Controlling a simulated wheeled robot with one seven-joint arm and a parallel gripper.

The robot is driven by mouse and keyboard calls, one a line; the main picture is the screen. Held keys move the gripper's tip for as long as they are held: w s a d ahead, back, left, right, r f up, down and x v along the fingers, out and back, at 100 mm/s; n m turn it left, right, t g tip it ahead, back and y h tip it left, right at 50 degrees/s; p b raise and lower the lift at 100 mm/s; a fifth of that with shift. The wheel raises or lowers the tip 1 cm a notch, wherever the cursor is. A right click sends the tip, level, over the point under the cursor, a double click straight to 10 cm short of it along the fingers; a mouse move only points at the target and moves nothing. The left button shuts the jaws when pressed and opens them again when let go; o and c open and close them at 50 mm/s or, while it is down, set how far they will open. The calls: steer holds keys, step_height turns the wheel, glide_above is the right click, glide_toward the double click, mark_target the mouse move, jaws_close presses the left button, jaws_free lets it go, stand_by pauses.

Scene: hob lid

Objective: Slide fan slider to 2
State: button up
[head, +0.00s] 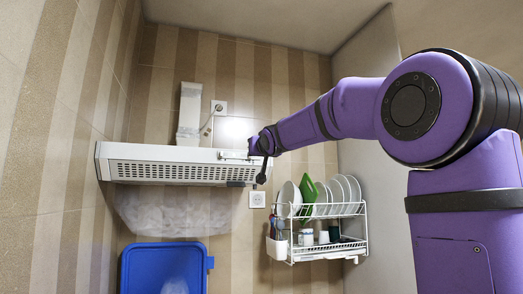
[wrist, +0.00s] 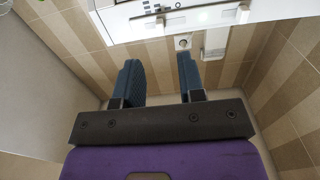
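The white range hood (head: 180,165) hangs on the tiled wall in the head view. Its front panel (wrist: 130,22) crosses the top of the wrist view. In the head view my gripper (head: 263,168) is at the hood's right end.
A white dish rack (head: 325,250) with plates and a green board hangs at the lower right of the hood. A blue lid or bin (head: 165,265) is below the hood. A side wall stands on the right.

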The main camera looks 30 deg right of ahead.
steer(key=shift+v, duration=1.75)
steer(key=s+a+f+n+g+y, duration=0.1)
steer(key=s+a+f+g, duration=0.3)
steer(key=s+f, duration=0.7)
steer(key=s+a+f+n+g+y, duration=0.1)
steer(key=s+a+f+g, duration=0.3)
steer(key=s+f, duration=0.8)
steer(key=s+a+f+n+g+y, duration=0.1)
steer(key=s+a+f+g+y, duration=0.2)
steer(key=s+a+f, duration=0.4)
steer(key=s+f+g, duration=0.1)
steer(key=s+f, duration=0.3)
steer(key=f, duration=0.3)
steer(key=shift+s+a, duration=0.25)
steer(key=shift+s, duration=0.05)
